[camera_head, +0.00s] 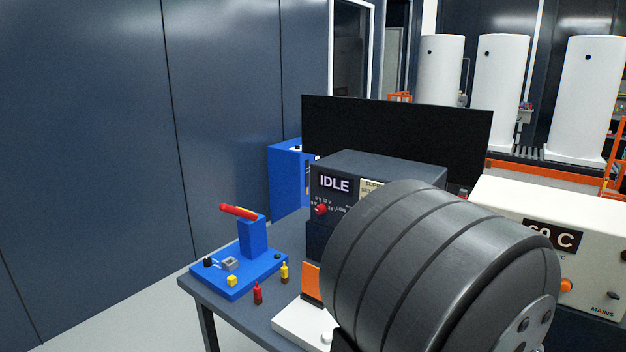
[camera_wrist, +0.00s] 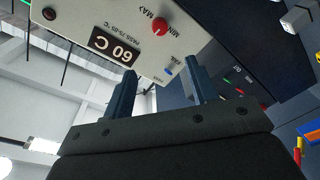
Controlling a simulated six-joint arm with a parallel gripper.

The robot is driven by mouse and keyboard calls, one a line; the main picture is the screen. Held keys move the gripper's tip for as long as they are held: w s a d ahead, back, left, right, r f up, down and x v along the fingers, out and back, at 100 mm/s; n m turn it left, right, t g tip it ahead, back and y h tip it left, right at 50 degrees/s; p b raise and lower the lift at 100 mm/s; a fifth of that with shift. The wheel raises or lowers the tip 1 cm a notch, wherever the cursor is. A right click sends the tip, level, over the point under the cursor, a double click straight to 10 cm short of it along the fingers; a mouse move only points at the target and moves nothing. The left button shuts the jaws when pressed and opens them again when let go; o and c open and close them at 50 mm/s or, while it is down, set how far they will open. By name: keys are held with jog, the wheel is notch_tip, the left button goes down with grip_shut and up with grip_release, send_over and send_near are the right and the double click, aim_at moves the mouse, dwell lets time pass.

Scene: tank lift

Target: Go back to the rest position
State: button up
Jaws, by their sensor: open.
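My gripper (camera_wrist: 162,72) shows in the wrist view with its two dark blue fingers apart and nothing visible between them. Behind the fingers is a white control box (camera_wrist: 95,15) with a 60 C display and a red MIN–MAX knob (camera_wrist: 160,26). From this view I cannot tell how far the fingers are from the box. In the head view my gripper is not visible. A big dark grey rounded part of my arm fills the lower right there and hides part of the table. The white box (camera_head: 590,225) also shows there, partly hidden.
A grey unit reading IDLE (camera_head: 385,170) stands on the table (camera_head: 215,312), before a black panel (camera_head: 400,130). A blue fixture (camera_head: 240,275) with a red bar is at the left. Red (camera_head: 257,294) and yellow (camera_head: 284,273) pieces stand beside it. White tanks (camera_head: 500,80) stand behind.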

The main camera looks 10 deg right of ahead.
jog(key=s+a+m+g+h, duration=0.1)
jog(key=s+a+m, duration=0.3)
jog(key=m, duration=0.6)
jog(key=shift+a+m, duration=0.4)
jog(key=shift+a, duration=0.7)
